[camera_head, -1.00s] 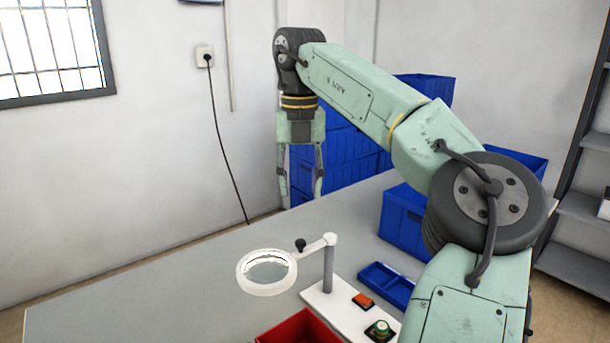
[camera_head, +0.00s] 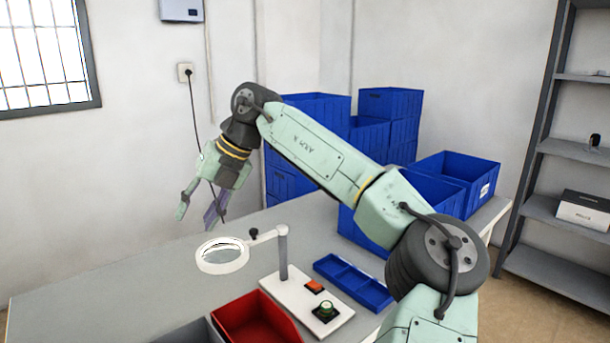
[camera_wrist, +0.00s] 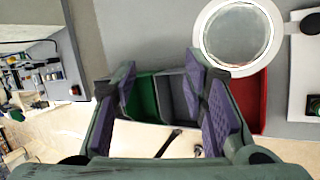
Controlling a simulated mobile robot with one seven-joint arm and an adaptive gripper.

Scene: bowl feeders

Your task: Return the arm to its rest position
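My gripper (camera_head: 200,207) hangs at the end of my raised green arm, above the far left part of the grey table (camera_head: 120,270) in the head view. In the wrist view my gripper (camera_wrist: 165,88) shows two fingers with purple pads set wide apart. Nothing is between the pads, so it is open and empty. The fingers are clear of the table.
A ring magnifier (camera_head: 222,268) on a white base stands below right of my gripper. A red bin (camera_head: 262,325) and a blue divided tray (camera_head: 352,282) lie nearby. Blue crates (camera_head: 390,105) are stacked behind my arm. A shelf (camera_head: 560,150) stands at the right.

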